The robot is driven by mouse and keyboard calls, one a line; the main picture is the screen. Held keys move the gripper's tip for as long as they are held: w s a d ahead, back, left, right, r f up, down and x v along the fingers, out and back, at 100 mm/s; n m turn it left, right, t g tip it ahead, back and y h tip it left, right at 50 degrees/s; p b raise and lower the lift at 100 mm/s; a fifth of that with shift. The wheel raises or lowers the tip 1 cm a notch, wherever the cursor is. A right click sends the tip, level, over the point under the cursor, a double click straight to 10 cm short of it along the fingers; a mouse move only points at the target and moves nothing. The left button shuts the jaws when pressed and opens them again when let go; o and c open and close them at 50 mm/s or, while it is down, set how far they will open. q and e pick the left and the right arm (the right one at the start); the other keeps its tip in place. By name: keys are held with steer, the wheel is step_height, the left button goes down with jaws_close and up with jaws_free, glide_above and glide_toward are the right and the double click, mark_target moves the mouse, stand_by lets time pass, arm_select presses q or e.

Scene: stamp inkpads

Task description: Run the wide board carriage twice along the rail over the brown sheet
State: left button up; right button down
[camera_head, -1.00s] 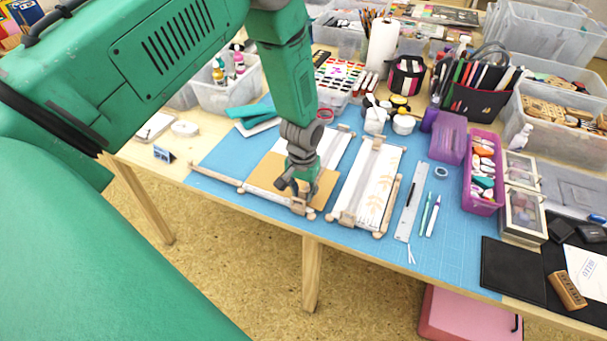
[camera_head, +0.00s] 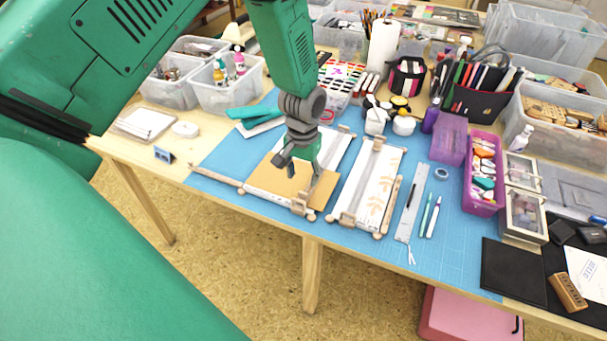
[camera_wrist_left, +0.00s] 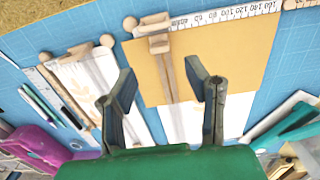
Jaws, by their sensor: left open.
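A rail with ruler marks (camera_wrist_left: 228,14) runs along the sheet's front edge. A wooden carriage (camera_head: 301,202) sits at the rail's right end in the head view; its block (camera_wrist_left: 155,28) and a long narrow board (camera_wrist_left: 166,75) across the brown sheet show in the wrist view. My left gripper (camera_head: 297,169) is open and empty above the sheet, its fingers (camera_wrist_left: 158,70) either side of the board in the picture and apart from it. My right gripper is out of view.
A second frame with a leaf-printed white sheet (camera_head: 373,188) stands just right. Beyond it lie a steel ruler (camera_head: 411,203), pens (camera_head: 434,216) and a purple tray (camera_head: 484,172). Teal pieces (camera_head: 250,112) lie behind.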

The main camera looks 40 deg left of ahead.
mark_target(303, 193)
arm_select(q)
steer(key=shift+r, duration=2.3)
step_height(303, 193, down, 12)
steer(key=b, duration=0.7)
steer(key=shift+b, duration=0.4)
jaws_close()
